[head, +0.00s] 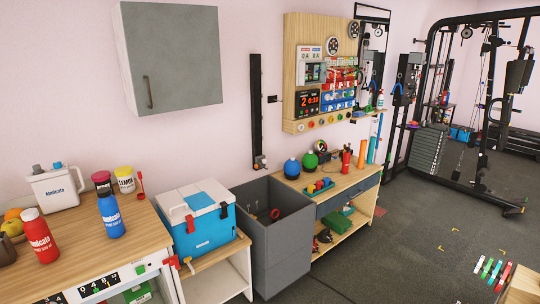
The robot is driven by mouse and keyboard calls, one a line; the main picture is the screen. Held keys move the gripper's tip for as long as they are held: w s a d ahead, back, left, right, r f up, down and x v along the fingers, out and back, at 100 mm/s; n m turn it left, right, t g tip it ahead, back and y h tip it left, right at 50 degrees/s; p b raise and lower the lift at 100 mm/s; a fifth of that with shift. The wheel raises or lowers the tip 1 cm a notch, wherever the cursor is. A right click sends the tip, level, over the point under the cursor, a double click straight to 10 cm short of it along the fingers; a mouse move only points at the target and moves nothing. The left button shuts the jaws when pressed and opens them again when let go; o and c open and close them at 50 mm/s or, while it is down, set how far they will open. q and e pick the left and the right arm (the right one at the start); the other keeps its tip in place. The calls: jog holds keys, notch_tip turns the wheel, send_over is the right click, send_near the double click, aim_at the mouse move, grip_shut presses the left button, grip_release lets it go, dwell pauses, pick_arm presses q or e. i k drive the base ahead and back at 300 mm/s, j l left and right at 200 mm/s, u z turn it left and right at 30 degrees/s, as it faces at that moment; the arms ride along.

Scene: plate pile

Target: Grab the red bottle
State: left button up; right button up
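The red bottle (41,238) stands upright on the wooden counter (140,235) at the lower left of the head view. It has white lettering and a white cap. A blue bottle (110,215) of similar shape stands to its right, a little apart. Neither of my grippers shows in the head view, so nothing is seen touching the red bottle.
Fruit (12,224) lies left of and behind the red bottle, and a dark object (6,250) is at the left edge. A white jug (56,188) and two tubs (124,179) stand behind. A blue cooler (196,219) sits right of the counter.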

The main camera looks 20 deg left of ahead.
aim_at(37, 231)
jog(key=i+j+u, duration=0.15)
jog(key=u, duration=0.25)
jog(key=i+u, duration=0.6)
jog(key=u, duration=0.15)
